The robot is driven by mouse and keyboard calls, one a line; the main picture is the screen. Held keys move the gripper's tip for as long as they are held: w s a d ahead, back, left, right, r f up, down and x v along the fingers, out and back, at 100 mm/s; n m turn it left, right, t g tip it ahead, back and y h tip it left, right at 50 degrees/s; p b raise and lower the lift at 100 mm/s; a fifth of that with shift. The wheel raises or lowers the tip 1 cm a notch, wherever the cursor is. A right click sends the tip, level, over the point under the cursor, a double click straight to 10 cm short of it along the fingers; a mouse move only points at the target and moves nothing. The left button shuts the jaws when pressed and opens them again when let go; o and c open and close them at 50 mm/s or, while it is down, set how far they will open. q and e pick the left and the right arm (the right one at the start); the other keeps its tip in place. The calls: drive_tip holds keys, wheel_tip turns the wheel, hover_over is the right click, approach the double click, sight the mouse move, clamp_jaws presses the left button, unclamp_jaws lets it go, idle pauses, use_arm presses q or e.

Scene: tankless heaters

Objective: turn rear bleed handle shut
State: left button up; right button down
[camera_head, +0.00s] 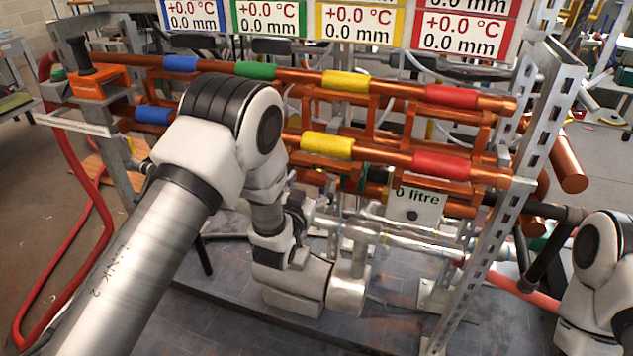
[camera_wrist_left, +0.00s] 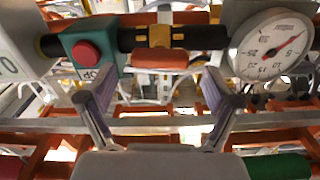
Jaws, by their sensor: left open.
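In the left wrist view an orange-red lever-like piece (camera_wrist_left: 160,57) sits under a yellow collar on a black pipe; it may be a bleed handle, but I cannot tell whether it is the rear one. My left gripper (camera_wrist_left: 160,108) is open, with one finger at each side of the picture's middle. The orange-red piece lies beyond the fingertips, between their lines, and nothing is held. In the head view my left arm reaches down in front of the pipe rack, and its fingers cannot be made out. My right arm shows at the right edge, without its gripper.
A teal box with a red button (camera_wrist_left: 87,52) and a round dial gauge (camera_wrist_left: 270,45) flank the orange-red piece. Copper pipes with coloured bands (camera_head: 350,82) and a slotted metal post (camera_head: 540,130) stand close to my arm. A red hose (camera_head: 97,245) runs down at left.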

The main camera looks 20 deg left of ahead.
sight(315, 179)
use_arm(q)
drive_tip(key=w, duration=0.3)
drive_tip(key=shift+d, duration=0.1)
drive_tip(key=c, duration=1.2)
drive_tip(key=shift+o, duration=0.2)
